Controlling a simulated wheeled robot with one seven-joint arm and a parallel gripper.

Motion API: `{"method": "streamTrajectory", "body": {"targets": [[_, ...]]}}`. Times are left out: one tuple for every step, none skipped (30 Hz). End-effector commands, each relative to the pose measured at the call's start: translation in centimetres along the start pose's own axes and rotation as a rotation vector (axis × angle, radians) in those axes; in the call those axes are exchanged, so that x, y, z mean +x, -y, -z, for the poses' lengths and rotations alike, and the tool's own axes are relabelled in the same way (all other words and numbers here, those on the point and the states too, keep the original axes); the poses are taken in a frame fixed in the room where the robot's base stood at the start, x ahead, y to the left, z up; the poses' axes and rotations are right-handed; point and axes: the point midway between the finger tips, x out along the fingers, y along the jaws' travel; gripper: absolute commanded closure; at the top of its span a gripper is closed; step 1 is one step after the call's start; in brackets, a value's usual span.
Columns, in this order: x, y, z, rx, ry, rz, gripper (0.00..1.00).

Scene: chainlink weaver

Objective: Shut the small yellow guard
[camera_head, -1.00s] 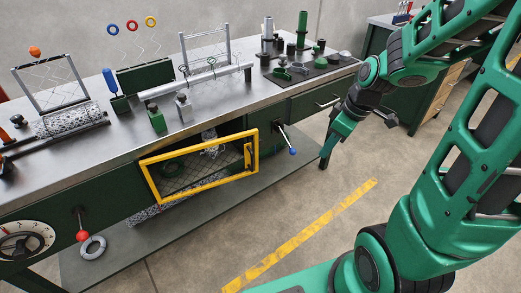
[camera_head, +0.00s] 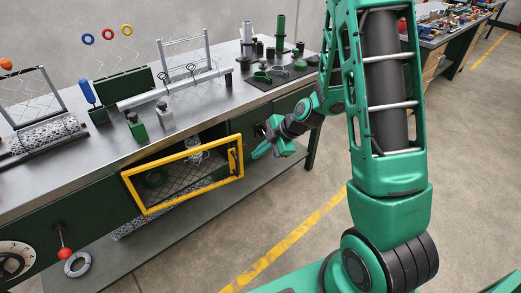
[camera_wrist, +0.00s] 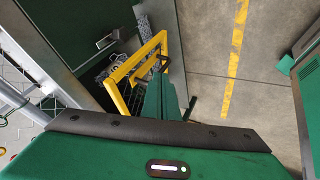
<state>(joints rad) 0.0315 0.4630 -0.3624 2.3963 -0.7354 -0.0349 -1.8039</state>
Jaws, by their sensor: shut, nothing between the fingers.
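The yellow guard (camera_head: 195,200) is a rectangular yellow frame with dark wire mesh, on the front of the bench under the worktop. It stands out from the dark opening behind it, so it is not flush with the bench front. A small yellow handle or latch piece (camera_head: 233,161) is at its right end. My gripper (camera_head: 258,152) is shut and empty, just right of that end. In the wrist view, the yellow frame (camera_wrist: 118,98) lies left of and beyond my gripper (camera_wrist: 161,80). I cannot tell whether the fingertips touch the frame.
The metal worktop (camera_head: 85,150) carries fixtures and wire parts. A red-knobbed lever (camera_head: 65,253) and a grey ring (camera_head: 78,264) are at the lower left. A lower shelf (camera_head: 180,225) runs under the guard. The floor to the right, with a yellow line (camera_head: 300,232), is clear.

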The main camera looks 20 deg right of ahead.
Motion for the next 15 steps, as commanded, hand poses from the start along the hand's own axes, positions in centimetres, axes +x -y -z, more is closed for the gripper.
{"method": "streamTrajectory", "body": {"targets": [[1.0, 0.1, 0.0, -0.001, -0.001, 0.005, 1.0], [1.5, 0.1, 0.1, -0.001, -0.001, 0.005, 1.0], [2.1, 0.1, 0.0, 0.0, -0.001, 0.004, 1.0], [2.6, 0.1, 0.0, 0.0, -0.001, 0.005, 1.0], [3.1, 0.2, 0.0, 0.0, -0.001, 0.005, 1.0], [3.8, 0.1, 0.1, 0.0, -0.001, 0.004, 1.0], [4.3, 0.2, 0.1, 0.0, -0.001, 0.005, 1.0], [4.8, 0.1, 0.1, 0.0, -0.001, 0.005, 1.0], [5.4, 0.1, 0.0, 0.0, -0.001, 0.004, 1.0], [5.9, 0.2, 0.1, 0.0, -0.001, 0.005, 1.0], [6.4, 0.2, 0.1, 0.0, -0.001, 0.005, 1.0], [6.7, -0.3, 0.1, -0.002, -0.001, 0.001, 1.0], [6.9, -0.9, 0.1, -0.002, -0.001, 0.0, 1.0], [7.1, -1.3, 0.1, -0.003, -0.001, 0.0, 1.0], [7.3, -1.7, 0.0, -0.002, 0.0, 0.0, 1.0]]}}
